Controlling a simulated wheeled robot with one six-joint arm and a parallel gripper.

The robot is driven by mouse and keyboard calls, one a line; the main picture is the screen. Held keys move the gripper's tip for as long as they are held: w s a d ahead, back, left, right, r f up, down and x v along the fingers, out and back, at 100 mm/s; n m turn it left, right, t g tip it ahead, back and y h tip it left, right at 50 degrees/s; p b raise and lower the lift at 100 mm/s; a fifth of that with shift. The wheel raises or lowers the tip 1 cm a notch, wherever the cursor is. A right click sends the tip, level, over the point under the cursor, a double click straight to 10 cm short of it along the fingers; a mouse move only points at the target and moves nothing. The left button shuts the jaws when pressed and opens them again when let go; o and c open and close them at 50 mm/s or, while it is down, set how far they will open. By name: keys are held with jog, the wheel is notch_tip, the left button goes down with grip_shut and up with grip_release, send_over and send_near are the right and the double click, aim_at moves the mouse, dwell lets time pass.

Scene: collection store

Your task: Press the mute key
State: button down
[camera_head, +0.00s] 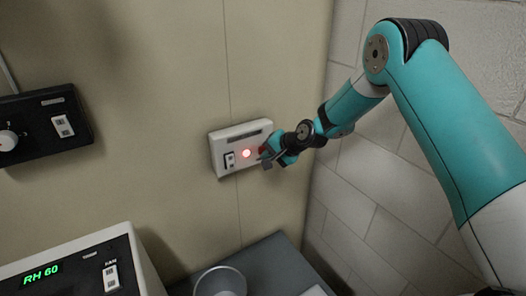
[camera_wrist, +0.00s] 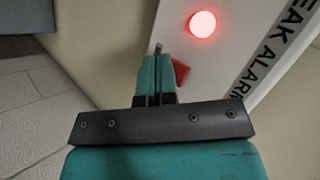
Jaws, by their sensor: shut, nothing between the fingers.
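A white wall panel (camera_head: 222,141) is fixed to the beige wall; the wrist view shows the lettering "EAK ALARM" on this panel (camera_wrist: 240,62). Its round red lamp (camera_head: 246,153) is lit and also shows in the wrist view (camera_wrist: 203,24). A small red key (camera_wrist: 181,72) sits on the panel beside my fingers, partly hidden by them; its label is not visible. My gripper (camera_head: 262,157) is shut and empty at the panel's right end. In the wrist view its fingertips (camera_wrist: 158,48) are beside the red key; whether they touch the panel cannot be told.
A rocker switch (camera_head: 230,160) is at the panel's left end. A black panel (camera_head: 28,139) with a knob and switch is farther left. A unit reading "RH 60" (camera_head: 75,258) stands lower left. A round vessel (camera_head: 220,281) stands below. A block wall (camera_head: 350,190) is close on the right.

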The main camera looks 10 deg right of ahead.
jog(key=shift+w+a, duration=0.15)
jog(key=shift+w, duration=0.3)
dwell(0.4)
dwell(0.3)
jog(key=shift+s+d, duration=0.3)
jog(key=shift+s, duration=0.55)
jog(key=shift+s+d, duration=0.25)
jog(key=shift+s, duration=0.55)
jog(key=shift+s+d, duration=0.25)
jog(key=shift+s, duration=0.55)
jog(key=shift+s+d, duration=0.25)
jog(key=shift+s, duration=0.55)
jog(key=shift+r, duration=0.1)
